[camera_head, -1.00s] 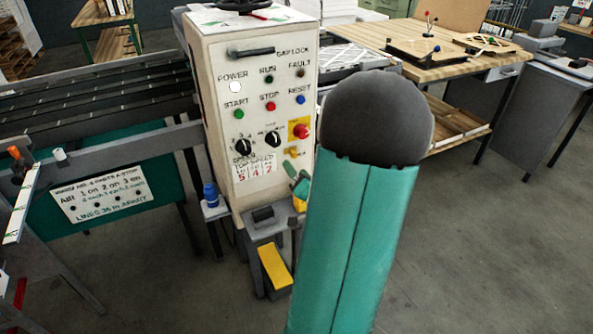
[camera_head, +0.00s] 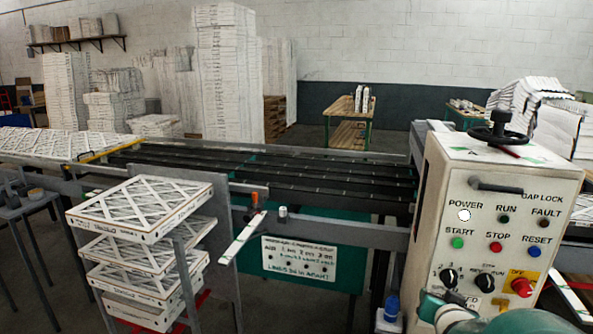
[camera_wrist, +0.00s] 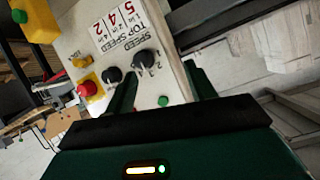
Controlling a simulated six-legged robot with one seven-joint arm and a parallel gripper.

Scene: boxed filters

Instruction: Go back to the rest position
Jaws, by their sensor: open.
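My gripper (camera_wrist: 160,75) shows in the wrist view as two dark fingers standing apart, with nothing held between them. It points at the front of the pale control cabinet (camera_wrist: 150,35), which appears rotated in that view. A black speed knob (camera_wrist: 145,61) and a green button (camera_wrist: 163,101) show between or just beyond the fingers. I cannot tell the exact gap to the panel. In the head view the same control cabinet (camera_head: 435,240) stands at the right, and teal parts of my arm show at the bottom right, in front of its lower edge. The fingers are not clear there.
A conveyor (camera_head: 270,170) with dark belts runs left from the cabinet. A rack of stacked white-framed filters (camera_head: 140,208) stands at the front left. A blue bottle (camera_head: 391,308) is beside the cabinet's base. Tall stacks of boxes (camera_head: 225,75) stand at the back wall.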

